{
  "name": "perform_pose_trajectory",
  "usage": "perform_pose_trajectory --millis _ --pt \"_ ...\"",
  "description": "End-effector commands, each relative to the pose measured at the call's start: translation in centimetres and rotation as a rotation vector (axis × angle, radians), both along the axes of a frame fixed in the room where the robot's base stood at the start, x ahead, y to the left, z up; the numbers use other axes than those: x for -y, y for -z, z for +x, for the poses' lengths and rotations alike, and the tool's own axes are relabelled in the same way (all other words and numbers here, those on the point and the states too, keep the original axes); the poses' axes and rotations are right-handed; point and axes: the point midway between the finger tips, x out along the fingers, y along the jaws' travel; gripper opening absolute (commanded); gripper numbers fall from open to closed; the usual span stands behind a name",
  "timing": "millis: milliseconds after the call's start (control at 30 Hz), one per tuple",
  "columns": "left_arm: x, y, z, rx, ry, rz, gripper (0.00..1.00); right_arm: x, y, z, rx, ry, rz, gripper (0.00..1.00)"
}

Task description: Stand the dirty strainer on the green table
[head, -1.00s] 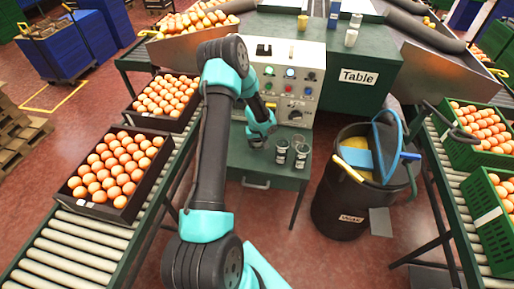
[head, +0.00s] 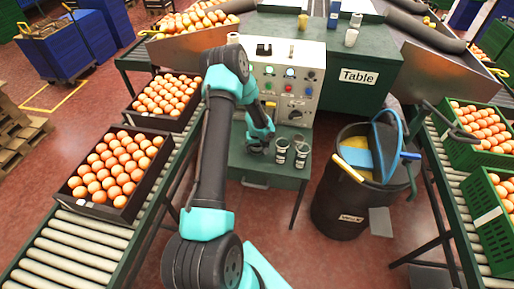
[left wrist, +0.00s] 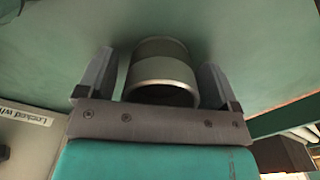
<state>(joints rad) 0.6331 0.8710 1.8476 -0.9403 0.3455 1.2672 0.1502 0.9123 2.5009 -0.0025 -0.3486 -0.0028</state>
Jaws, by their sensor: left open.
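My left gripper (head: 258,146) is low over the small green stand in front of the control panel, pointing down. In the left wrist view its jaws (left wrist: 160,90) are open, one finger on each side of a grey metal cylinder (left wrist: 162,75) with an open rim. Two similar labelled cups (head: 282,150) (head: 301,155) stand just right of the gripper on the stand. Their labels are too small to read, so I cannot tell which is the dirty strainer. The green table (head: 357,97), marked "Table", stands behind and to the right. My right gripper is not in view.
The control panel (head: 297,62) rises behind the stand. A black bin (head: 336,203) holding blue and yellow pieces stands to the right. Several small cans, one at the front (head: 351,38), stand on the green table. Egg crates (head: 118,170) line the left conveyor.

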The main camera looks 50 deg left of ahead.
Motion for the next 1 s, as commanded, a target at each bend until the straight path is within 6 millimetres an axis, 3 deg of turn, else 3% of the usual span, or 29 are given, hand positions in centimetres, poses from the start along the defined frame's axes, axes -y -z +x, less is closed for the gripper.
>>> perform_pose_trajectory --millis 367,1000 --pt "0.0 -1.1 0.1 0.001 0.001 0.002 0.86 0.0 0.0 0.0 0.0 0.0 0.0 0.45" --pt "0.0 -11.5 0.0 0.001 0.0 0.002 0.86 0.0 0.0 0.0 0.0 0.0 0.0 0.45"
